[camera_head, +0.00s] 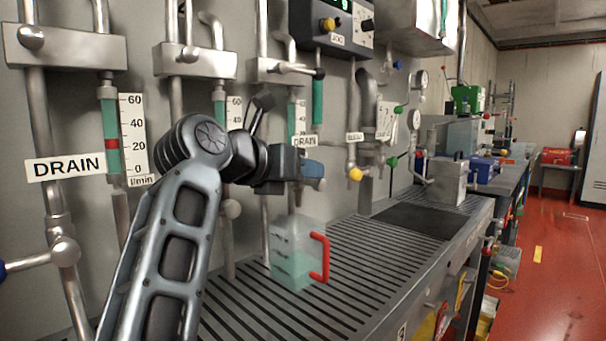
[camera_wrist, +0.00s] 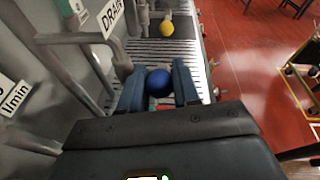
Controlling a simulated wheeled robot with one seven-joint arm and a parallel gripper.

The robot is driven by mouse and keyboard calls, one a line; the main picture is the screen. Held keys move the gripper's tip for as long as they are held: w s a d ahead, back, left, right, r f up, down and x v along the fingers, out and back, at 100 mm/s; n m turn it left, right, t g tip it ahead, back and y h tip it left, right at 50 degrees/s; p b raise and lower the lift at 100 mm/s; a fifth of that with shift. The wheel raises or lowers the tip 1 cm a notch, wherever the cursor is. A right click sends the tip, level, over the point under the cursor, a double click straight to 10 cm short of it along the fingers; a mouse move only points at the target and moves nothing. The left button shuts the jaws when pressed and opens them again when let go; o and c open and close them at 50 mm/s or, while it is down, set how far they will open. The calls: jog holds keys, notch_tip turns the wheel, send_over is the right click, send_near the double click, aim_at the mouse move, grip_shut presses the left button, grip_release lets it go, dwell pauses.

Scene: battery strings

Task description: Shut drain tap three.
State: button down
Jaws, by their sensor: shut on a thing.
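My gripper (camera_head: 312,172) reaches in front of the third drain line from the left, beside its DRAIN label (camera_head: 305,141). In the wrist view its two fingers (camera_wrist: 158,88) close on either side of a round blue knob (camera_wrist: 158,83). In the head view the gripper hides this knob. A grey bar (camera_wrist: 85,39) leads from the wall side toward the fingers; its join to the knob is hidden. The tap body and how far it is turned cannot be made out. A translucent jug (camera_head: 294,255) with a red handle stands on the slatted bench below my gripper.
At the left, another drain tap (camera_head: 64,251) has its lever pointing left. Gauge tubes and pipes line the wall close to my arm. A yellow knob (camera_head: 355,174) hangs farther right. The slatted bench (camera_head: 365,245) is clear right of the jug; red floor (camera_head: 550,270) lies open beyond.

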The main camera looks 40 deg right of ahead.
jog(key=c, duration=1.2)
grip_release()
jog(key=shift+v, duration=3.9)
jog(key=shift+c, duration=0.3)
